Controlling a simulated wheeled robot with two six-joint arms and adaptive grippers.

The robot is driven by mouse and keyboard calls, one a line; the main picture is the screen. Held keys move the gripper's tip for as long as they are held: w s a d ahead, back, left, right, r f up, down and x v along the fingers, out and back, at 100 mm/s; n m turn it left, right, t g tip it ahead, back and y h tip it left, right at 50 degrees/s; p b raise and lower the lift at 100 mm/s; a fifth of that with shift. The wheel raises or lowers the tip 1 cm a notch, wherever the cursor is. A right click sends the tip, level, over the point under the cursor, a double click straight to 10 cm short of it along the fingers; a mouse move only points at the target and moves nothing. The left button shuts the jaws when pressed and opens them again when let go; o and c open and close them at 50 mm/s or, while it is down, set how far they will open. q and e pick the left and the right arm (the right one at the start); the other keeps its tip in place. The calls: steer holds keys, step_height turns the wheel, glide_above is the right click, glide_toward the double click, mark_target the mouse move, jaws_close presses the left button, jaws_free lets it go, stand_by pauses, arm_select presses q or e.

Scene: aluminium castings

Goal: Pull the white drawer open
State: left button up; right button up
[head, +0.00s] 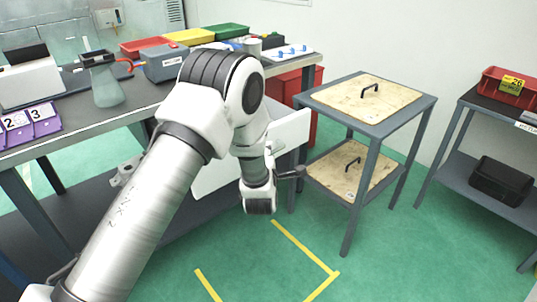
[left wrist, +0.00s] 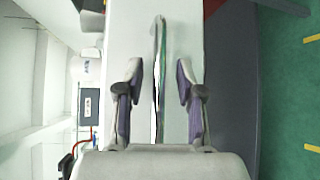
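The white drawer (head: 290,131) is under the dark workbench, partly hidden behind my left arm. Its white front (left wrist: 182,40) fills the middle of the left wrist view. A thin shiny bar (left wrist: 159,60), apparently its handle, runs along that front. My left gripper (head: 298,173) is in front of the drawer, its fingers small and partly hidden in the head view. In the left wrist view, the left gripper (left wrist: 157,97) has its two fingers apart, one on each side of the bar, with visible gaps. I cannot tell how far the fingertips are from the front. My right gripper is not in view.
The workbench top (head: 140,92) carries bins, a flask (head: 104,85) and a grey box (head: 162,64). A grey two-tier cart (head: 425,101) with wooden panels stands right of the drawer. Green floor with yellow lines (head: 303,246) is clear in front.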

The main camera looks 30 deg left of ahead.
arm_select(q)
steer(key=v, duration=1.2)
steer(key=s+a+f+m+g+h, duration=0.1)
steer(key=s+f+m+g, duration=0.15)
steer(key=s+f, duration=0.6)
steer(key=s+a+f+m+g+h, duration=0.1)
steer(key=s+f+g, duration=0.3)
steer(key=f, duration=0.9)
steer(key=s+d+f+m+g+h, duration=0.25)
steer(key=s+f+m+g, duration=0.3)
steer(key=s+m, duration=0.4)
steer(key=s+d+f+m+g+h, duration=0.2)
steer(key=s+d+m+g, duration=0.1)
steer(key=s+m, duration=0.6)
step_height(320, 180, up, 19)
steer(key=m+p, duration=0.1)
steer(key=p, duration=1.7)
steer(key=shift+a+f+m, duration=0.25)
steer(key=shift+a+m, duration=0.05)
